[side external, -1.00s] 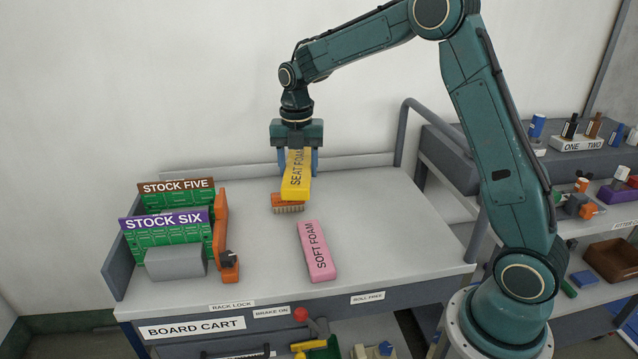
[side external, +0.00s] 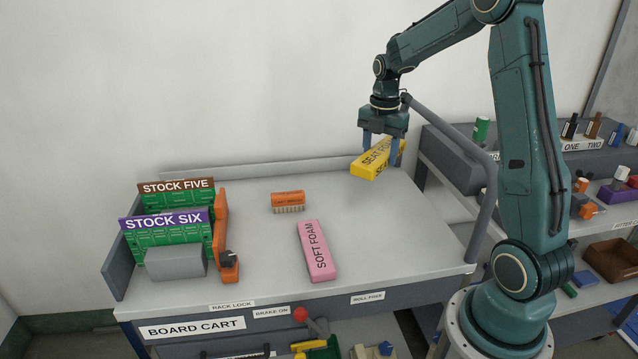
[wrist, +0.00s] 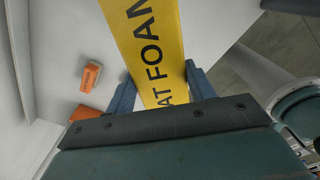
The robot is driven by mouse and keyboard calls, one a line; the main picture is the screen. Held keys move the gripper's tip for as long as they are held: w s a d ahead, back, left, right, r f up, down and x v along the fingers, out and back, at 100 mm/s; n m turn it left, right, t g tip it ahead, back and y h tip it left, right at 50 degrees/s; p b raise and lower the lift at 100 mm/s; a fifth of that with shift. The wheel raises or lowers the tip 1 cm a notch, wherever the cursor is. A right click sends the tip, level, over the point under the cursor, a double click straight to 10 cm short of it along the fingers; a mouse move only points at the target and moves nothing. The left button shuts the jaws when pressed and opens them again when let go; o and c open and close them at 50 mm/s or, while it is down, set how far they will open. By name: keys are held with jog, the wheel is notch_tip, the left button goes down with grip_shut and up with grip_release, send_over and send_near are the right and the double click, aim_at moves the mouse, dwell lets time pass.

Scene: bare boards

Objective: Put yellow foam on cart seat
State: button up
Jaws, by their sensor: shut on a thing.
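The yellow foam (side external: 370,163), a long block lettered "SEAT FOAM", is between the fingers of my gripper (side external: 383,148). It is over the back right part of the board cart's grey top (side external: 420,225), tilted in the side view; whether it touches the top I cannot tell. In the wrist view the yellow foam (wrist: 148,35) runs between the two fingers of my gripper (wrist: 160,88) and extends away from them. I cannot tell which part of the cart is the seat.
A pink "SOFT FOAM" block (side external: 316,250) lies mid-cart, with an orange brush (side external: 288,201) behind it. Green boards marked STOCK FIVE (side external: 176,187) and STOCK SIX (side external: 166,222) stand at left. A grey rail (side external: 487,190) bounds the right side. Loaded shelves (side external: 600,240) stand beyond it.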

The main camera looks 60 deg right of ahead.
send_over(371, 225)
notch_tip(371, 225, down, 16)
jog(key=shift+s+r, duration=0.1)
dwell(0.5)
jog(key=shift+f, duration=2.1)
jog(key=shift+f, duration=0.15)
jog(key=o, duration=0.9)
jog(key=shift+o, duration=0.2)
notch_tip(371, 225, up, 12)
jog(key=shift+a+r, duration=0.1)
jog(key=shift+r, duration=0.15)
